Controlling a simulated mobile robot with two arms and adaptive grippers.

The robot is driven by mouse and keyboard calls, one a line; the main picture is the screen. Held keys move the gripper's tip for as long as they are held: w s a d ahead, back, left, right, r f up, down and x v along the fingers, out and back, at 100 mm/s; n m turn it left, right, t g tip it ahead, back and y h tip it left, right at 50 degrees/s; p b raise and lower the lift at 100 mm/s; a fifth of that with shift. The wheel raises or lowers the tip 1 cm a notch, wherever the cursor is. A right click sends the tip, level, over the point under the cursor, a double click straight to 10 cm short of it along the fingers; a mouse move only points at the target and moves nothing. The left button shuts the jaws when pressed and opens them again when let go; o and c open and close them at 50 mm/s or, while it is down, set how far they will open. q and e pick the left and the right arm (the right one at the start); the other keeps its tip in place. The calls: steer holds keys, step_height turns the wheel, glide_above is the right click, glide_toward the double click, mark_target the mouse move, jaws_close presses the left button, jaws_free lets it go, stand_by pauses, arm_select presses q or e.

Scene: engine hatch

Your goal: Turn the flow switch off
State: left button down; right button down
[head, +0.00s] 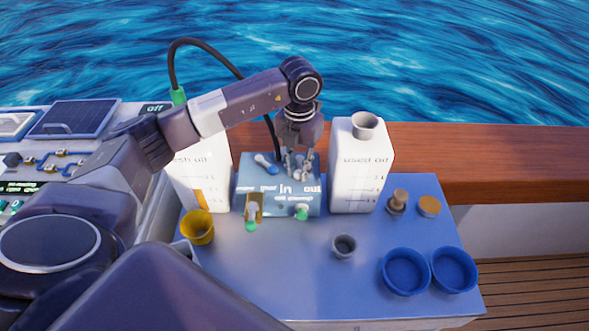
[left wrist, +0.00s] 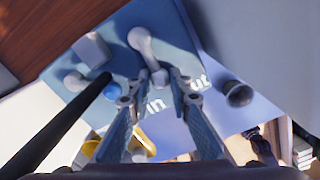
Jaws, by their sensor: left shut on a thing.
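A blue-teal pump box (head: 252,185) stands between two white oil containers, with "in" and "out" lettering on its top. My left gripper (head: 298,168) reaches down onto the right part of this box. In the left wrist view, a white lever (left wrist: 146,45), which looks like the flow switch, lies on the box top. Its lower end runs in between the fingertips of the left gripper (left wrist: 166,78), which is shut on it. The fingers hide part of the lever. The right gripper is not in view.
The used oil container (head: 360,180) stands close right of the box, the fresh oil container (head: 212,160) close left. A black hose (head: 205,44) arches behind my arm. A yellow cup (head: 198,229), a grey cup (head: 344,246) and blue lids (head: 406,272) lie on the blue table (head: 290,290).

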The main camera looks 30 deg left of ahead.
mark_target(300, 172)
arm_select(q)
steer(key=shift+w+d+n, duration=0.1)
steer(key=shift+d+n, duration=0.1)
steer(key=shift+n, duration=0.3)
steer(key=c, duration=2)
jaws_free()
steer(key=shift+c, duration=0.2)
step_height(300, 172, up, 12)
steer(key=shift+f, duration=0.1)
